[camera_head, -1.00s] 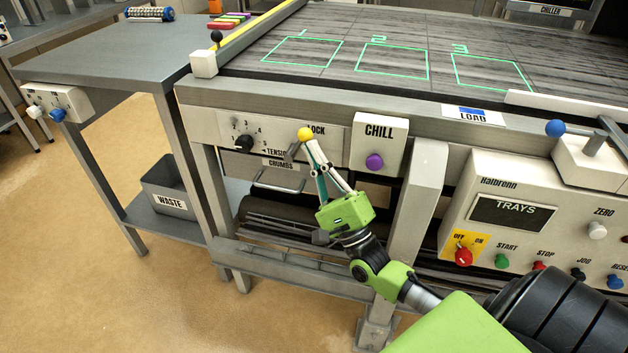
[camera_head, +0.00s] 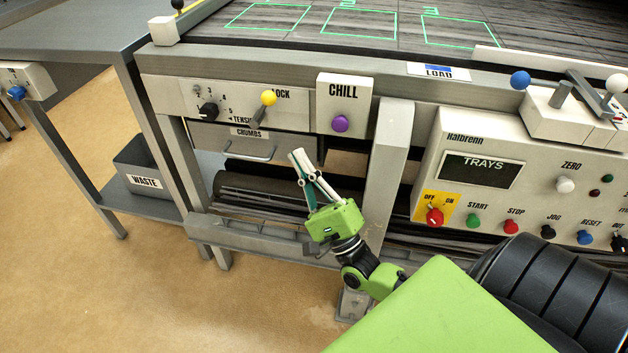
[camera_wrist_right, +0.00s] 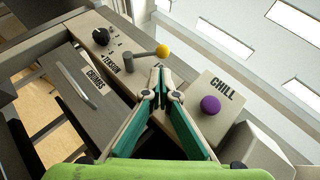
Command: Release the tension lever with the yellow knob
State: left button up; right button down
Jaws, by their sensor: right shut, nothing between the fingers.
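The tension lever with the yellow knob (camera_head: 268,98) sits on the machine's front panel, between the word TENSION and the word LOCK. Its short grey arm slants up and right to the knob. In the right wrist view the yellow knob (camera_wrist_right: 163,50) is beyond the fingertips, with the lever arm reaching left to its pivot. My right gripper (camera_head: 298,155) is shut and empty, below and right of the lever, apart from it. Its fingertips also show in the wrist view (camera_wrist_right: 158,72). My left gripper is not in view.
A black dial (camera_head: 208,110) is left of the lever. The CHILL box with a purple button (camera_head: 340,123) is to its right. The CRUMBS drawer (camera_head: 215,137) with its handle lies below. The control panel (camera_head: 480,170) stands further right.

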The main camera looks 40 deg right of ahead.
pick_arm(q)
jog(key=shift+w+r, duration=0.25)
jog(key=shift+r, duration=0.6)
pick_arm(e)
jog(key=shift+v, duration=2.05)
